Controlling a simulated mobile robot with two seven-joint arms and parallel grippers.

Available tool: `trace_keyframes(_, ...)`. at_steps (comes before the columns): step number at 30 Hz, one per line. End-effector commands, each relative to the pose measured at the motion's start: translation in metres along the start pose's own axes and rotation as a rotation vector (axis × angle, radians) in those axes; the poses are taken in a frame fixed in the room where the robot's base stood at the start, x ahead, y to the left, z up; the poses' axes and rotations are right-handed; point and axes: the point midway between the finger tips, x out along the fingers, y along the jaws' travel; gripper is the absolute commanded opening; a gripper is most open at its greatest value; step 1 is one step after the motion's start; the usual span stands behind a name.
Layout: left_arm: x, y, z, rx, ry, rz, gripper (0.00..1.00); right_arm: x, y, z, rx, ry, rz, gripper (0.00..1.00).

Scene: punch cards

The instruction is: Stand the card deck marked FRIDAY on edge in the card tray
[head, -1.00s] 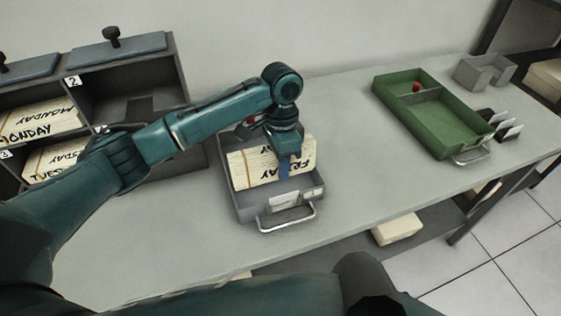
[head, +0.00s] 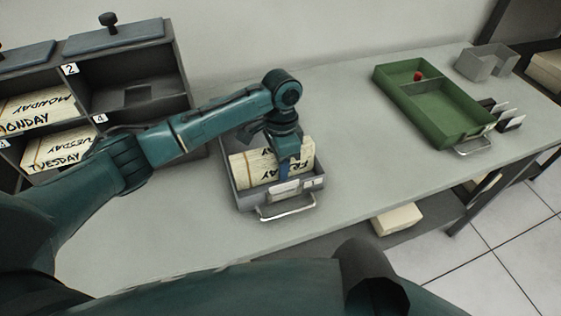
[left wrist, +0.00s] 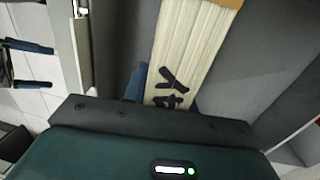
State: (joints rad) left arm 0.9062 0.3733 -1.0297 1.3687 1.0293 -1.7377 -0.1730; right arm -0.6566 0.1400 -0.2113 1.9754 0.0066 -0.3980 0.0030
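The cream card deck marked FRIDAY (head: 245,168) stands on edge inside the grey card tray (head: 309,189), its marked face towards the tray's handle. The tray's front wall hides its lower edge, so I cannot tell whether it touches the floor. My left gripper (head: 284,172) reaches down from above, shut on the deck. In the left wrist view the deck (left wrist: 190,50) runs between the blue fingers (left wrist: 164,92), with grey tray surfaces beside it. My right gripper is not in view.
A pigeonhole rack (head: 180,75) at left holds MONDAY (head: 35,108) and TUESDAY (head: 55,152) decks. A green tray (head: 437,110) with a small red object (head: 418,76) and a grey holder (head: 486,62) stand at right. The table between the trays is clear.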

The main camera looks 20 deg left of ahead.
Motion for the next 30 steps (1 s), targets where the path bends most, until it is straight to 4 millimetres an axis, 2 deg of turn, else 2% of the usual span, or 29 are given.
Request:
trace_keyframes(1,-0.001,0.000,0.000,0.000,0.002,-0.001,0.31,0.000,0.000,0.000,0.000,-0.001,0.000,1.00)
trace_keyframes(9,-0.001,0.000,0.000,0.000,0.001,-0.001,0.53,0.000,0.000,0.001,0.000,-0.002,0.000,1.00)
trace_keyframes(15,0.000,0.000,0.000,0.000,-0.001,0.000,0.53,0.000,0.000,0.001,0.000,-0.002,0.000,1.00)
trace_keyframes(19,-0.007,-0.001,0.000,0.000,0.001,-0.001,0.53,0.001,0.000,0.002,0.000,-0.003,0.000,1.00)
trace_keyframes(23,-0.026,-0.001,-0.001,0.000,0.003,-0.003,0.53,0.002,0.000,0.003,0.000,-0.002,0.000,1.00)
trace_keyframes(30,-0.082,0.000,-0.001,0.001,0.004,-0.003,0.53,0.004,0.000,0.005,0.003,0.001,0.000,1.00)
